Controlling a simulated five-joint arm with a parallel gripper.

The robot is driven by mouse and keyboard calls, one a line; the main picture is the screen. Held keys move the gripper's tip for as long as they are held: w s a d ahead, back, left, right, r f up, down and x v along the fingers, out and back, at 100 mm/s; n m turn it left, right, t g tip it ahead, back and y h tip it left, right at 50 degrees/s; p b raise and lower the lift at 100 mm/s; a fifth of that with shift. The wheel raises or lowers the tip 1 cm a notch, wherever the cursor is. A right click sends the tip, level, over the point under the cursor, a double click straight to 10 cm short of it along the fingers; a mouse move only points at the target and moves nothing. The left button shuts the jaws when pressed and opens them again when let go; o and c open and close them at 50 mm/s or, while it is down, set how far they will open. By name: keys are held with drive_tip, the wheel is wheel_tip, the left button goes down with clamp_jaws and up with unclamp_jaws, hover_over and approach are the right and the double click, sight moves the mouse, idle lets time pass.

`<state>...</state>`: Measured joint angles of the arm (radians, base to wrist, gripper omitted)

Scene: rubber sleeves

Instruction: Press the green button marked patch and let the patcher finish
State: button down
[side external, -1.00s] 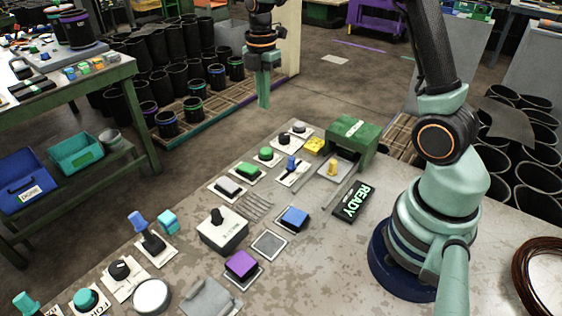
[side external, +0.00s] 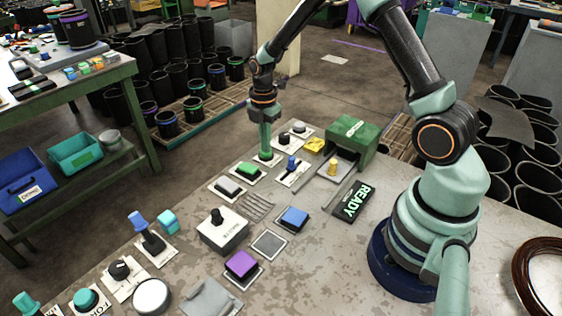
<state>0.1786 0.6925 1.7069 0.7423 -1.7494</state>
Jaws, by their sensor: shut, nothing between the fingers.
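My gripper (side external: 265,148) is shut and empty, pointing straight down. Its tips are at the round green button on a white plate (side external: 277,160), covering most of the button. I cannot tell whether they touch it or press it down. I cannot read a patch label on either. The green machine (side external: 352,137), which may be the patcher, stands to the right with an open front.
A yellow block (side external: 314,144), a grey button (side external: 227,186) and a blue block (side external: 294,216) are also on the table (side external: 330,260).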

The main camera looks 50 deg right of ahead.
drive_tip(key=shift+s+f, duration=0.15)
drive_tip(key=shift+f, duration=0.9)
drive_tip(key=shift+r, duration=0.1)
wheel_tip(320, 180, up, 15)
drive_tip(key=w, duration=0.1)
idle(0.5)
drive_tip(key=s+a+r+m+t, duration=0.2)
drive_tip(key=s+a+r+m, duration=0.2)
drive_tip(key=s+m, duration=0.4)
drive_tip(key=s+a+r+m+t, duration=0.3)
drive_tip(key=s+a+r+m, duration=0.1)
drive_tip(key=s+m, duration=0.4)
drive_tip(key=shift+r+m+t, duration=0.3)
drive_tip(key=shift+r+m, duration=0.3)
drive_tip(key=shift+m, duration=0.4)
